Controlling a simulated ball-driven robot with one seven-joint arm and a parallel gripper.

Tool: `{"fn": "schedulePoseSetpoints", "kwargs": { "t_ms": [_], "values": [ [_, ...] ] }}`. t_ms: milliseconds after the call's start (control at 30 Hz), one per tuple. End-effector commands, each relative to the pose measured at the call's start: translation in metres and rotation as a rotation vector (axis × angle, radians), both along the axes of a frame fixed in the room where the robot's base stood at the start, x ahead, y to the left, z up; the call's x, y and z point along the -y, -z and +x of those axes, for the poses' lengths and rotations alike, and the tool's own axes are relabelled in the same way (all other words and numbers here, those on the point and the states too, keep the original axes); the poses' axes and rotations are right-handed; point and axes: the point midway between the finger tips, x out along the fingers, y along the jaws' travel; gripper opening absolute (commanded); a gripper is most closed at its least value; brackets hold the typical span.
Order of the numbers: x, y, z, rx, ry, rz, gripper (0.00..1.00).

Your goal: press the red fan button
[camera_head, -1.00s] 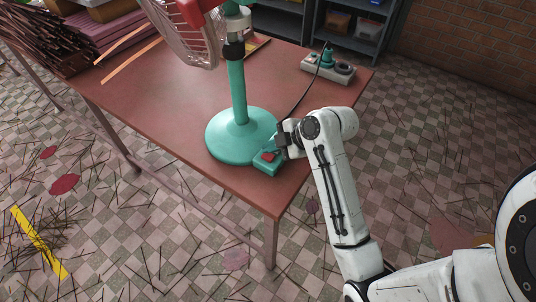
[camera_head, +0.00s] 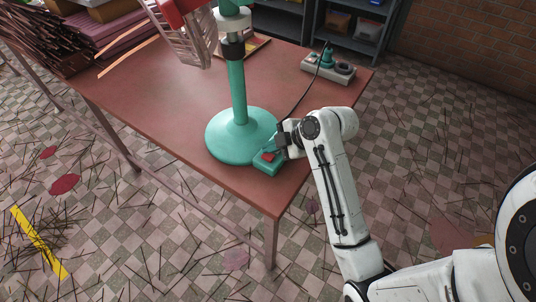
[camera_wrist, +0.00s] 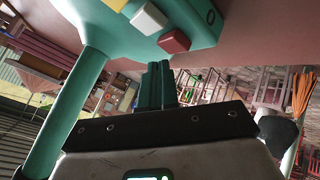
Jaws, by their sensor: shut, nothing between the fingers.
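The green fan (camera_head: 238,95) stands on the red-brown table, with its round base near the front edge. A green switch box (camera_head: 264,165) juts from the base and carries the red button (camera_head: 268,157). In the wrist view the red button (camera_wrist: 173,41) sits at the box's edge, beside a white button (camera_wrist: 148,18) and a partly cut-off yellow one. My gripper (camera_wrist: 158,68) is shut and empty, its fingertips just below the red button in the picture. I cannot tell whether they touch it. In the head view my gripper (camera_head: 283,138) is right beside the switch box, fingertips mostly hidden.
The fan's pole (camera_wrist: 75,100) rises close at left in the wrist view. A dark cord runs from the fan to a power strip (camera_head: 328,69) at the table's back right. Bundles of sticks (camera_head: 40,38) lie at the back left.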

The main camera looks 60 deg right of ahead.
Motion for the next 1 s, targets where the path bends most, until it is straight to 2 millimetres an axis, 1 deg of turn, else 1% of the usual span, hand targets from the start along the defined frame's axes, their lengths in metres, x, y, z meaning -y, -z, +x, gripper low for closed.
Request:
{"fn": "schedulePoseSetpoints", "kwargs": {
  "t_ms": [367, 1000],
  "values": [
    [0.0, 0.009, 0.0, 0.0, 0.0, 0.0, 0.0],
    [0.0, 0.011, 0.0, 0.0, 0.0, 0.0, 0.0]
  ]
}}
